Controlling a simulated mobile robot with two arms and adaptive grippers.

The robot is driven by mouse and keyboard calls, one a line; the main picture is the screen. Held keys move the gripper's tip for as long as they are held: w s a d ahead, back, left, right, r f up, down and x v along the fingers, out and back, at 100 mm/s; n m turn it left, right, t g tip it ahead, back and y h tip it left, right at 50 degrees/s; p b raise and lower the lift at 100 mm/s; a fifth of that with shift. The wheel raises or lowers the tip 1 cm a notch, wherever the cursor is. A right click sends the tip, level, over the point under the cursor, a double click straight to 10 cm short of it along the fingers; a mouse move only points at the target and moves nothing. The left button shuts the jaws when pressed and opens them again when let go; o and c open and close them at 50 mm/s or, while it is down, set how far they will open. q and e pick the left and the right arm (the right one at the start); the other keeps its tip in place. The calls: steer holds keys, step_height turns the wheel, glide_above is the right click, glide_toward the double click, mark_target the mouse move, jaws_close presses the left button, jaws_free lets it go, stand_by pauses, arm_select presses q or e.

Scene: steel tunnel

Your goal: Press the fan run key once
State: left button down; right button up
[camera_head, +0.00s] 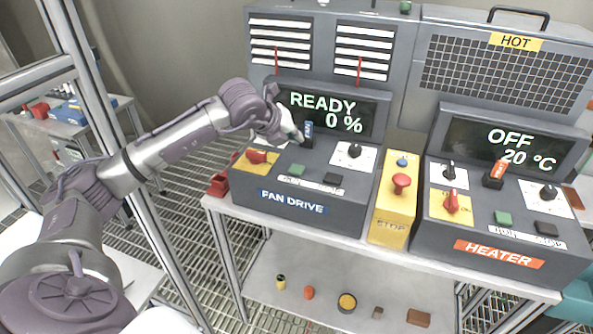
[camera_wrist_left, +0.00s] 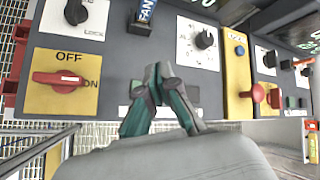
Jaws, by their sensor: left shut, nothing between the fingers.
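The fan drive box (camera_head: 300,204) stands at the left of the bench. Its display (camera_head: 327,112) reads READY 0 %. On its sloped front are a green key (camera_head: 297,170) and a black key (camera_head: 333,179), with a white label strip below them. My left gripper (camera_head: 297,135) is shut and empty, above the panel and behind the green key in the head view. In the left wrist view the closed fingertips (camera_wrist_left: 158,80) are over the key area and hide part of it; I cannot tell whether they touch. My right gripper is not in view.
A red rotary switch (camera_head: 256,156) on a yellow plate is left of the keys. A blue-tagged part (camera_head: 307,132) and a black knob (camera_head: 354,150) are behind them. The yellow stop box (camera_head: 394,215) and the heater box (camera_head: 497,232) stand to the right.

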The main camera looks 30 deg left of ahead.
arm_select(q)
steer(key=b, duration=0.3)
glide_above(295, 169)
step_height(295, 169, down, 5)
steer(key=shift+f, duration=0.2)
steer(key=shift+f+b, duration=0.4)
steer(key=shift+f, duration=0.15)
stand_by(0.6)
steer(key=shift+f+b, duration=0.35)
steer(key=shift+b, duration=0.4)
steer(key=shift+s+f+b, duration=0.1)
steer(key=shift+f+b, duration=0.45)
steer(key=shift+b, duration=0.1)
stand_by(0.6)
steer(key=shift+r, duration=0.1)
steer(key=shift+r+p, duration=0.3)
steer(key=shift+r, duration=0.55)
